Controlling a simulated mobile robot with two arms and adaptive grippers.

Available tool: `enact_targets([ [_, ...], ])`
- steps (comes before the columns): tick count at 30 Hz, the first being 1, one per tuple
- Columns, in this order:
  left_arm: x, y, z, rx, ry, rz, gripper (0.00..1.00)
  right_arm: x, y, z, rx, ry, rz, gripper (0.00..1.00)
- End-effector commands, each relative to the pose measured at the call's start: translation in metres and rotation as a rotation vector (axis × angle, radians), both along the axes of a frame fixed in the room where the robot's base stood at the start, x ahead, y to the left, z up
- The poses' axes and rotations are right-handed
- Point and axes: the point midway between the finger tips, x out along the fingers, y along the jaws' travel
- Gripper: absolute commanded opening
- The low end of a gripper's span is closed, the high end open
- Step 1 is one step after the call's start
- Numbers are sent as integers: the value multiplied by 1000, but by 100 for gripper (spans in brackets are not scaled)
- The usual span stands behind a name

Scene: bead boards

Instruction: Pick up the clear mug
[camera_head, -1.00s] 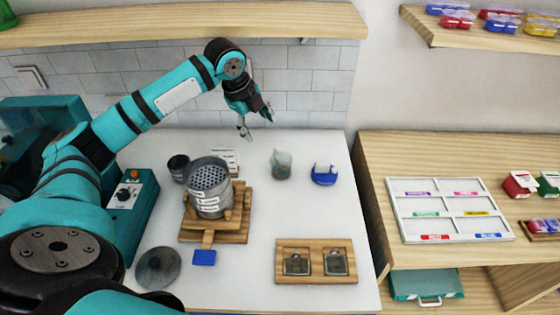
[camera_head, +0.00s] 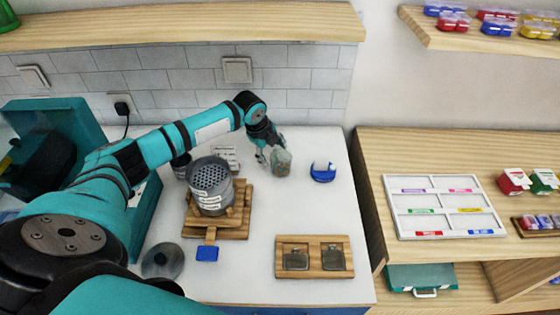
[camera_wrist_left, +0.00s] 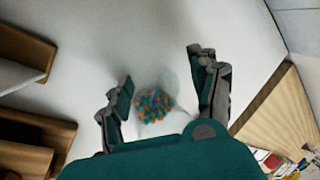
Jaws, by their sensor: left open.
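The clear mug (camera_head: 281,164) stands on the white table in front of the tiled wall. In the left wrist view the clear mug (camera_wrist_left: 154,104) is seen from above, with small orange and teal beads inside. My left gripper (camera_head: 267,155) is right beside the mug on its left in the head view. In the left wrist view my left gripper (camera_wrist_left: 163,78) is open, with one finger on each side of the mug. I cannot tell whether a finger touches it. The mug's handle cannot be made out. My right gripper is not in view.
A blue-and-white round object (camera_head: 322,173) stands just right of the mug. A perforated steel pot (camera_head: 211,188) sits on a wooden stand (camera_head: 232,230) to the left. A wooden tray (camera_head: 315,270) lies in front. Table between mug and tray is clear.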

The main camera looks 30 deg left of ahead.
Motion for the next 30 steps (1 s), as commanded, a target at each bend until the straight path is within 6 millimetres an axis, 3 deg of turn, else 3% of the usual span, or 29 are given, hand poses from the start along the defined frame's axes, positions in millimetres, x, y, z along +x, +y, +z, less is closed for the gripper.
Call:
enact_targets([
  [7,1,0,-2,0,-1,-1,61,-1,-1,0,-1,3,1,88],
  [21,1,0,-1,0,-1,0,0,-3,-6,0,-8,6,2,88],
  [30,0,0,-2,0,1,0,0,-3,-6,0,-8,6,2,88],
])
